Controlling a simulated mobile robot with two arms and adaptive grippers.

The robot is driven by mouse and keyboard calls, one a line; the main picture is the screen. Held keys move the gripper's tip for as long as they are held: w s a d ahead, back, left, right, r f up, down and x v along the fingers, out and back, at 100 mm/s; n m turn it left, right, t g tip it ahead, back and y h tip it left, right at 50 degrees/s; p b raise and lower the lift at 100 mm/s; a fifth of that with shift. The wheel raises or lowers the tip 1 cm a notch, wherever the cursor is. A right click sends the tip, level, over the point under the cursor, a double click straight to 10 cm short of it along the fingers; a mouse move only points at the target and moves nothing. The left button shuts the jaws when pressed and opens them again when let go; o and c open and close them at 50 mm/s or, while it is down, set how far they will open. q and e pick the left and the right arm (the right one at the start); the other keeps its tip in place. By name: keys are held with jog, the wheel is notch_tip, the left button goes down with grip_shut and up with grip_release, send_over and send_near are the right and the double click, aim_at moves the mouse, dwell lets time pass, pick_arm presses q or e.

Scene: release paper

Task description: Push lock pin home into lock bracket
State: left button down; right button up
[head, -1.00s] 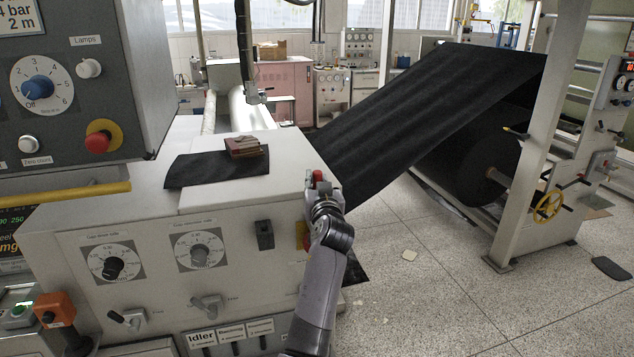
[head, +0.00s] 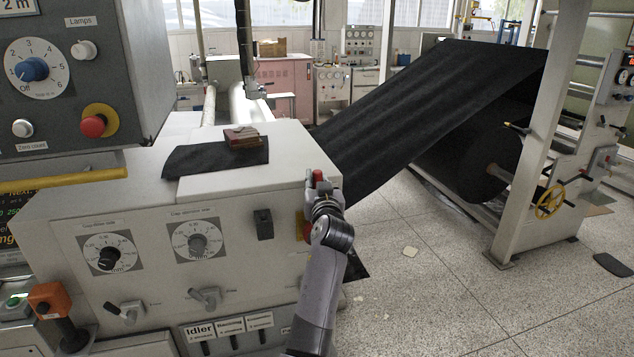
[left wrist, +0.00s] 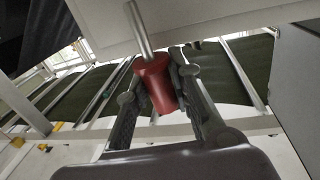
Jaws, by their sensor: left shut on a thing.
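My left gripper (head: 320,188) is at the right front corner of the white machine. In the left wrist view, its two fingers (left wrist: 155,78) are shut on the red handle of the lock pin (left wrist: 158,88). The pin's bare metal shaft points up and slightly left, beyond the fingertips. A bit of the red handle (head: 318,175) shows above the gripper in the head view. A small black block (head: 264,224) on the machine's front panel, left of my gripper, may be the lock bracket; I cannot tell for sure. My right gripper is out of view.
The white machine front carries dials (head: 197,238) and levers. A yellow rail (head: 75,186) and grey control box (head: 90,90) are at left. A reddish-brown block (head: 243,136) lies on a black sheet on top. A black web (head: 420,110) slopes up behind. Open floor lies to the right.

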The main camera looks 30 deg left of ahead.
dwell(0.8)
pick_arm(q)
jog(key=shift+b, duration=0.35)
dwell(0.5)
jog(key=shift+f, duration=0.2)
jog(key=shift+f+b, duration=2.6)
